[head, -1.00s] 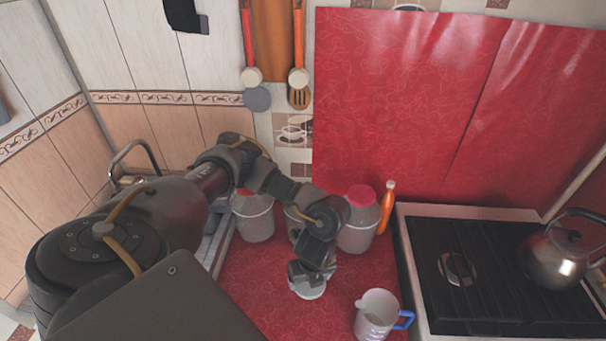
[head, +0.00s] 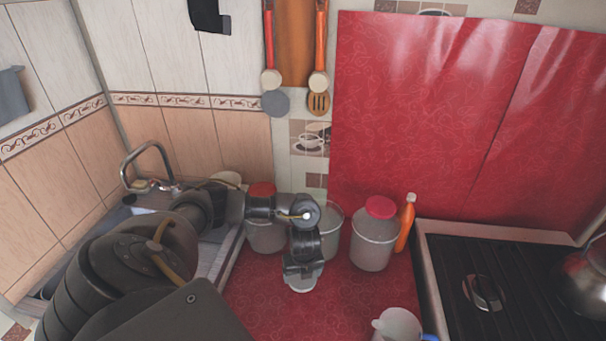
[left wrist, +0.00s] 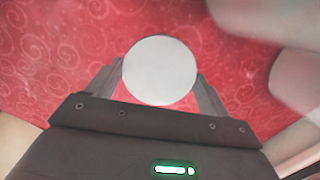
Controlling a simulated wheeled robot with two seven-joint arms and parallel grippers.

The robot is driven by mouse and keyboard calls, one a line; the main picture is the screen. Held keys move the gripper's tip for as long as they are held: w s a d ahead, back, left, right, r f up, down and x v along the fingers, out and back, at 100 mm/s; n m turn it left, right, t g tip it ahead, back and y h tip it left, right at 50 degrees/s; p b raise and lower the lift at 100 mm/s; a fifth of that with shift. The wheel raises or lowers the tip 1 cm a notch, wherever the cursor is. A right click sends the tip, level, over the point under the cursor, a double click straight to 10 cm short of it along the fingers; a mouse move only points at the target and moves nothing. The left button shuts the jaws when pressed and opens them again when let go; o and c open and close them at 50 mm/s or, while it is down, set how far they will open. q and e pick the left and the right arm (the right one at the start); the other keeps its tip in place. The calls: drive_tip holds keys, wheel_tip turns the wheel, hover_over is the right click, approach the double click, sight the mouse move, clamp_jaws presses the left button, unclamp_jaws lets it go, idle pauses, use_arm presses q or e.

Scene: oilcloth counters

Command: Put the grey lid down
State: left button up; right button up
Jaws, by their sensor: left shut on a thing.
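The grey lid (head: 303,284) is a pale round disc. It is held over the red counter, in front of the jars, and shows face-on in the left wrist view (left wrist: 160,62). My left gripper (head: 302,271) is shut on it, with one finger on each side of the disc in the left wrist view (left wrist: 160,82). I cannot tell whether the lid touches the counter. My right gripper is not in view.
A jar with a red lid (head: 371,246) stands to the right, and an open-looking jar (head: 330,238) and another red-lidded jar (head: 264,236) stand behind my arm. A pitcher (head: 397,326) is at front right. The red counter (head: 345,290) is clear around the lid.

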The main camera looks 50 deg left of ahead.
sight(304, 282)
use_arm(q)
wheel_tip(304, 282, down, 2)
drive_tip(key=shift+f, duration=0.25)
drive_tip(key=shift+d, duration=0.1)
drive_tip(key=shift+f+b, duration=0.35)
drive_tip(key=shift+f, duration=0.1)
drive_tip(key=o, duration=0.9)
drive_tip(key=shift+r, duration=0.1)
drive_tip(key=shift+r, duration=0.1)
wheel_tip(304, 282, up, 12)
drive_tip(key=d+p, duration=0.1)
drive_tip(key=p, duration=0.4)
drive_tip(key=shift+s+d+r, duration=0.2)
drive_tip(key=shift+s+d, duration=0.1)
drive_tip(key=shift+s, duration=0.15)
